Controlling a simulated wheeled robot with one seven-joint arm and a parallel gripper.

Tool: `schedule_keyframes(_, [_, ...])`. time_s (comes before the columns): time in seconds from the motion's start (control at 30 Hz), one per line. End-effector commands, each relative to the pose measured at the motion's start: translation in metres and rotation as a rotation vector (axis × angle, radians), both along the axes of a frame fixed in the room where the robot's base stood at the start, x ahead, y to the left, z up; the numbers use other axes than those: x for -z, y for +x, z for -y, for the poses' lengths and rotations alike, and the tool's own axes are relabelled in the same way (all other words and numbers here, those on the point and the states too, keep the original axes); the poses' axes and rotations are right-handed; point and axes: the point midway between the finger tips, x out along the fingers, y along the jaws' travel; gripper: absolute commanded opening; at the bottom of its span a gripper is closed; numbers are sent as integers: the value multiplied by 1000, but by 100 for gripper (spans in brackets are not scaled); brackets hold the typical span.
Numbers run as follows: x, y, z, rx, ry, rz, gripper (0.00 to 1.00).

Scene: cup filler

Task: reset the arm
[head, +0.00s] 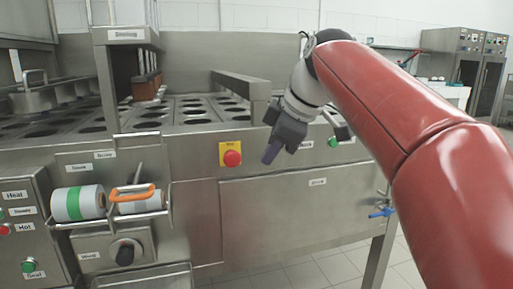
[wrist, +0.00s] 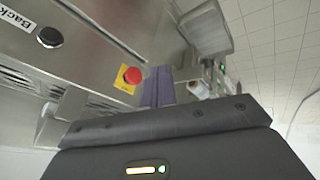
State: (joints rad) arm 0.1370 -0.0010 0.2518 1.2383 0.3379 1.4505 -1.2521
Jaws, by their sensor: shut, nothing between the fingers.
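My red arm reaches in from the right in the head view. My gripper (head: 270,153) hangs in front of the steel machine's front panel, just right of the red stop button (head: 232,158) on its yellow plate. Its purple fingers are together with nothing between them, and they point down and a little left. In the wrist view the purple fingers (wrist: 158,88) show past the dark gripper body, and the red stop button (wrist: 132,75) appears just left of them. I see a gap between the fingers and the button in the head view.
The steel filling machine (head: 260,200) spans the view, with round cup holes on top. Two film rolls (head: 78,203) and an orange handle (head: 133,193) are at left. A blue valve (head: 382,213) sticks out at lower right. Tiled floor (head: 335,268) is open in front.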

Motion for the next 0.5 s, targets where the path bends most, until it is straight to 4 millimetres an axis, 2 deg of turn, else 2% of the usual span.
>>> schedule_keyframes(0.03, [14, -18, 6, 105, -2, -29, 0])
schedule_keyframes(0.27, [91, -88, 50, 620, 55, -121, 0])
schedule_keyframes(0.5, [188, -166, 96, 1072, 179, -166, 0])
